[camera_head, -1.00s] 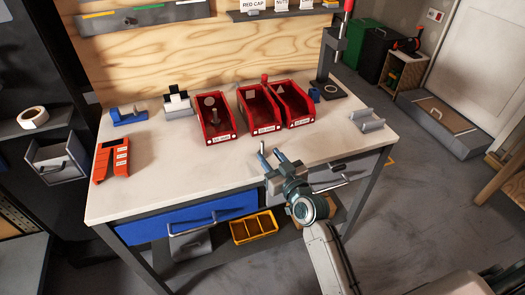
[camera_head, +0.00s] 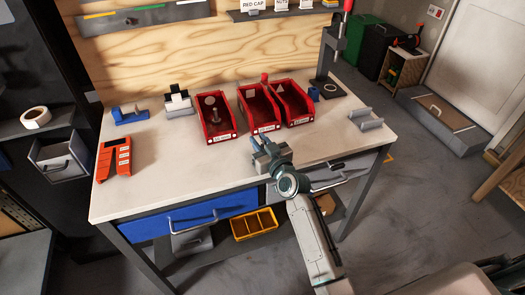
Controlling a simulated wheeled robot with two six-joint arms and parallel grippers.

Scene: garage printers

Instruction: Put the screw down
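My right gripper (camera_head: 261,142) is over the front part of the workbench (camera_head: 185,178), just in front of the middle red bin (camera_head: 262,128). Its fingers point toward the bins and are seen from behind, so I cannot tell how far apart they are or whether a screw is between them. A screw-like upright piece (camera_head: 215,115) shows in the left red bin (camera_head: 222,139). The right red bin (camera_head: 300,121) stands beside the middle one. My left gripper is out of view.
An orange holder (camera_head: 113,160), a blue tape dispenser (camera_head: 130,116) and a grey-white stand (camera_head: 178,104) are on the bench's left. A press (camera_head: 331,60) stands at the back right, near a grey bracket (camera_head: 366,120). The bench front left of my gripper is clear.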

